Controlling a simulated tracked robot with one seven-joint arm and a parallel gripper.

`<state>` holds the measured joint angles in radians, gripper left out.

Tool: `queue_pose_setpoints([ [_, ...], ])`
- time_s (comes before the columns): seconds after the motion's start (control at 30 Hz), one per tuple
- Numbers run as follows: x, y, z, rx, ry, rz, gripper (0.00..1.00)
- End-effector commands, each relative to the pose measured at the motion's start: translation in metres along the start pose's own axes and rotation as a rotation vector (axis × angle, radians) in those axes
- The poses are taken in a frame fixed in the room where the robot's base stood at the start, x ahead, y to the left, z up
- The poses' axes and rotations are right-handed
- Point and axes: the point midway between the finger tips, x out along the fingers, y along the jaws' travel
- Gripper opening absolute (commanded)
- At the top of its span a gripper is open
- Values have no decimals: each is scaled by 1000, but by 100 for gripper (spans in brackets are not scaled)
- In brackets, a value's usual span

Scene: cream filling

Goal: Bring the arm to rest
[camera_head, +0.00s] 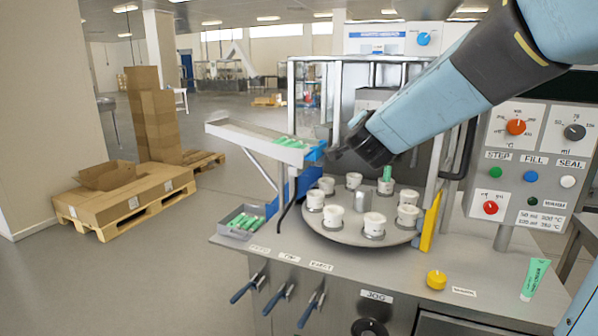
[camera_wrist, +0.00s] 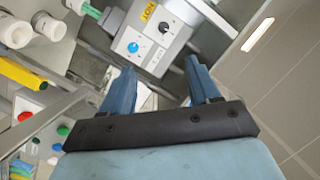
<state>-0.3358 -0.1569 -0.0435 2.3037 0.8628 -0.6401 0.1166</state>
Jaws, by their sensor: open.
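My arm (camera_head: 440,100) reaches in from the upper right in the head view, tilted down to the left over the filling machine. My gripper (camera_wrist: 160,82) shows two blue fingers spread apart in the wrist view, with nothing between them. In the head view it is beside the lower end of a sloping tray (camera_head: 255,138) that holds green tubes (camera_head: 290,142). I cannot tell whether it touches the tray. Below it is a round turntable (camera_head: 345,238) with several white cups; a green tube (camera_head: 386,180) stands upright in the rear one.
A metal bin (camera_head: 238,232) of green tubes sits at the machine's left edge. A yellow button (camera_head: 437,279) and a green tube (camera_head: 535,279) are on the front deck. The control panel (camera_head: 535,150) stands at right. Boxes on a pallet (camera_head: 130,210) are left; the floor between is clear.

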Motion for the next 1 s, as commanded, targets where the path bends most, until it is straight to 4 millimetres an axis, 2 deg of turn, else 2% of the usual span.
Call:
queue_pose_setpoints([
  [0.17, -23, -1, -1, -75, -133, -43, 61],
  [0.33, -64, 8, 4, -213, -317, -77, 61],
  [0.47, -100, 26, 8, -337, -456, -77, 61],
  [0.67, -163, 71, 12, -540, -657, -19, 61],
  [0.8, -210, 111, 9, -676, -787, 62, 61],
  [1.0, -262, 158, 2, -809, -921, 190, 61],
])
